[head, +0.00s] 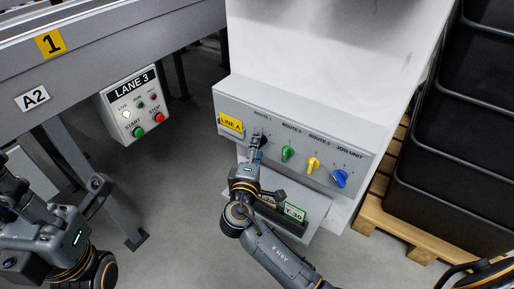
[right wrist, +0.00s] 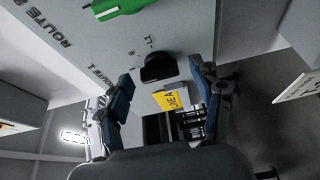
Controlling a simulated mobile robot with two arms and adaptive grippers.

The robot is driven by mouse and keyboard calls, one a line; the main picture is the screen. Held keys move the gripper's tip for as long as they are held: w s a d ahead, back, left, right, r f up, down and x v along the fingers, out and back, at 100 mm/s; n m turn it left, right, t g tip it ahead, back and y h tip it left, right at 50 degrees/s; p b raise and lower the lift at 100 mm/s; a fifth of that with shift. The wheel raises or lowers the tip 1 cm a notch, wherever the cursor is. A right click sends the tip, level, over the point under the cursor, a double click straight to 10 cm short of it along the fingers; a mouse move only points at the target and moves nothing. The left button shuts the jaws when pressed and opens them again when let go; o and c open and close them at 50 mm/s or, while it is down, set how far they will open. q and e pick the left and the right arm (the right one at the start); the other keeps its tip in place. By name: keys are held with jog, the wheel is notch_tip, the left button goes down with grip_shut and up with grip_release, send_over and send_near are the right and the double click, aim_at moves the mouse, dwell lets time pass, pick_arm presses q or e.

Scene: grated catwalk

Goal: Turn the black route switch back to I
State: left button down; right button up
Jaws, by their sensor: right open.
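The black route switch (head: 263,139) is the leftmost knob on the grey panel (head: 230,103), under the ROUTE 1 label and right of the yellow LINE A plate (head: 231,125). My right gripper (head: 258,147) is at this switch and partly covers it in the head view. In the right wrist view the open fingers (right wrist: 163,90) stand either side of the black switch (right wrist: 160,68), with gaps to both. I cannot read which mark the switch points to. My left arm (head: 70,240) is at the lower left; its finger opening is unclear.
Right of the black switch are a green knob (head: 288,153), a yellow knob (head: 313,164) and a blue knob (head: 340,178). A LANE 3 box (head: 122,97) with buttons hangs at left. Black crates (head: 440,190) stand on a pallet at right.

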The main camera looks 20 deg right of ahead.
jog(key=shift+s+a, duration=0.1)
jog(key=v, duration=1.1)
jog(key=shift+s+a, duration=0.15)
jog(key=shift+s, duration=0.25)
